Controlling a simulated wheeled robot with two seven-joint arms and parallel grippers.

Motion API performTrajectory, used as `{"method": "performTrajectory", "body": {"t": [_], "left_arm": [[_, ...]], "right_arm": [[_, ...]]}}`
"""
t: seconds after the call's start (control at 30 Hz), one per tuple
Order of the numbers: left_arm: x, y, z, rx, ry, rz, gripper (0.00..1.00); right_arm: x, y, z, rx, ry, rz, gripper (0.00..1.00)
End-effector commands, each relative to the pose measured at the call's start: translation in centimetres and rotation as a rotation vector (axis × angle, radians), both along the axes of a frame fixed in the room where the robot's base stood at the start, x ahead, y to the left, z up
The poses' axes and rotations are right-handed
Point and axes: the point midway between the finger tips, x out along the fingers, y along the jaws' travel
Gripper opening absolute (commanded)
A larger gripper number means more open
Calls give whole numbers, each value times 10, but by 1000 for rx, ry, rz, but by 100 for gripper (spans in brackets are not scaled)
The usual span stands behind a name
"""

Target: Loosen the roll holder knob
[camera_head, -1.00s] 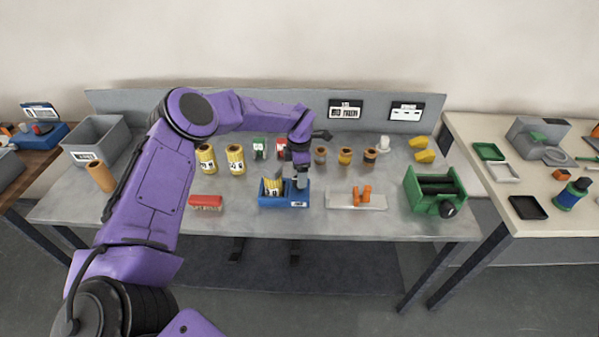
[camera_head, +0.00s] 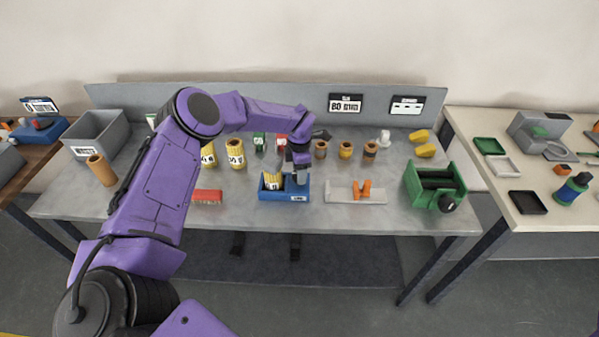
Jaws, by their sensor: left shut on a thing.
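A blue roll holder (camera_head: 283,193) stands on the grey table near its front middle. A yellow roll (camera_head: 271,181) with a label sits in its left part. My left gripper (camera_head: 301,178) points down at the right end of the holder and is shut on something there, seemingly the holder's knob. The knob itself is hidden behind the fingers. My right gripper is not in view.
A red brush (camera_head: 207,196) lies left of the holder, and a plate with an orange handle (camera_head: 357,192) lies right. A green roller machine (camera_head: 435,187) stands further right. Several yellow and brown rolls stand behind. A grey bin (camera_head: 98,134) is at the far left.

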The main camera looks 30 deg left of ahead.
Motion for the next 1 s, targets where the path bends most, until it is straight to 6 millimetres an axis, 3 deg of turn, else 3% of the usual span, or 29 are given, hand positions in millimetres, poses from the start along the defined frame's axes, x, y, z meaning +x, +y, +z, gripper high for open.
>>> {"method": "performTrajectory", "body": {"t": [0.27, 1.0], "left_arm": [[1, 0, -6, -2, -2, 174, 19], [1, 0, -5, -3, -3, 873, 19]], "right_arm": [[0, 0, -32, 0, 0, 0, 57], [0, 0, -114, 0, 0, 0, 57]]}}
